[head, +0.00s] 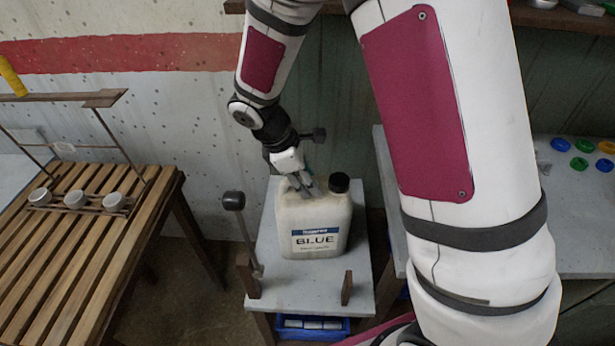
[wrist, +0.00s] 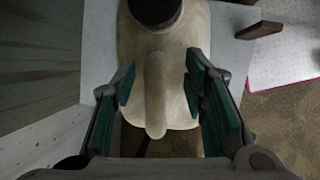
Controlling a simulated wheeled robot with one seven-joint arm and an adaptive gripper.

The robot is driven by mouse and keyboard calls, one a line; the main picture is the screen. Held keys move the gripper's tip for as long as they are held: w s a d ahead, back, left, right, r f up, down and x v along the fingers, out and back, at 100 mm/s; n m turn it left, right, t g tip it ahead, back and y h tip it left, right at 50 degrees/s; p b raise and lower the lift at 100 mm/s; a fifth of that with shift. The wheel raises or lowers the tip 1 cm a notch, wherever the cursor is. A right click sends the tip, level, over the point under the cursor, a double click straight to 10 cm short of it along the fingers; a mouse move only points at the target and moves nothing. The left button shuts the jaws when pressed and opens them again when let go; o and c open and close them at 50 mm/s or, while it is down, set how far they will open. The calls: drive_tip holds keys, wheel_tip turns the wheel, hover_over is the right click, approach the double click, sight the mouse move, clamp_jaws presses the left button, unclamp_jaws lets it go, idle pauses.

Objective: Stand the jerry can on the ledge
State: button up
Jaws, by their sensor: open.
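The jerry can (head: 317,222) is off-white with a black cap and a label reading BLUE. It stands upright on a grey ledge (head: 273,285) in the middle of the head view. My gripper (head: 303,184) is at the top of the can, by its handle. In the wrist view my gripper (wrist: 158,92) is open, with a green-padded finger on each side of the can's handle (wrist: 156,95). Gaps show between the pads and the handle. The black cap also shows at the top of the wrist view. The can's underside is hidden.
A lever with a black knob (head: 233,201) stands at the ledge's left, and a small brown post (head: 347,288) at its front right. A slatted wooden table (head: 75,240) is at left. A blue bin (head: 313,327) sits below. Coloured caps (head: 582,164) lie on the right-hand bench.

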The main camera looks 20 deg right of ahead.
drive_tip(key=v, duration=1.1)
drive_tip(key=s+d+r+m+t+y+p, duration=0.1)
drive_tip(key=s+d+r+m, duration=0.2)
drive_tip(key=s+r, duration=0.3)
drive_tip(key=s+d+r+m+y+p, duration=0.1)
drive_tip(key=s+d+r+m, duration=0.1)
drive_tip(key=s+r+m, duration=0.25)
drive_tip(key=s+r+m+t+y, duration=0.1)
drive_tip(key=s+r+m, duration=0.1)
drive_tip(key=s, duration=0.5)
drive_tip(key=s+d+r+m+t+y+p, duration=0.1)
drive_tip(key=s+r+m+t, duration=0.1)
drive_tip(key=s+m, duration=0.3)
drive_tip(key=shift+s+d+r+y, duration=0.25)
drive_tip(key=shift+s+y, duration=0.15)
drive_tip(key=shift+s, duration=0.8)
drive_tip(key=shift+c, duration=0.2)
